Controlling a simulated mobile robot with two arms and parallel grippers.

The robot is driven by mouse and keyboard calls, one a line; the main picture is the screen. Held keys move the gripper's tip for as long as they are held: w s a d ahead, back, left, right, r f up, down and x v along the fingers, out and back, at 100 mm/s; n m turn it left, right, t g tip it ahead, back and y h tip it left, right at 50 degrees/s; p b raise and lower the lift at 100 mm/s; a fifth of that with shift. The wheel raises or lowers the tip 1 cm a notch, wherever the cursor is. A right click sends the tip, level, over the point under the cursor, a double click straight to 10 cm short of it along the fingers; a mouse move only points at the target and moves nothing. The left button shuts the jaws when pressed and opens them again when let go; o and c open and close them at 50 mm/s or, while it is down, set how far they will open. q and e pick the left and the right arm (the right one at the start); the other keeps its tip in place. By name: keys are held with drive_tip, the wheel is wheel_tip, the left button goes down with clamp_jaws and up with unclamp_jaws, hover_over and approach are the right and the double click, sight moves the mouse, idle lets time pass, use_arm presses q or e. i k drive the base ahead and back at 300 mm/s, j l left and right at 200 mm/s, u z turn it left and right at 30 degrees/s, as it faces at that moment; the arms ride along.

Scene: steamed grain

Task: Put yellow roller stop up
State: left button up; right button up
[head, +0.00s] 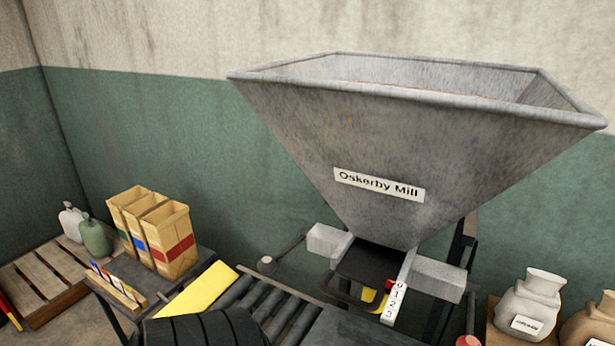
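A flat yellow plate (205,288), which looks like the yellow roller stop, sits at the left end of the roller conveyor (262,302). I cannot tell whether it is raised or lowered. A black ribbed shape at the bottom edge covers its near end; it may be part of my arm. Neither of my grippers shows in the head view.
A grey hopper (390,140) labelled Oskerby Mill hangs over the conveyor, with a numbered white scale (397,298) below it. Paper bags (160,238) and a card rack (117,286) stand on a left bench. Sacks (528,305) stand at right.

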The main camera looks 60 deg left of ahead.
sight(197, 297)
drive_tip(key=u, duration=3.15)
drive_tip(key=i+j+u, duration=0.1)
drive_tip(key=i+j, duration=0.3)
drive_tip(key=i, duration=0.2)
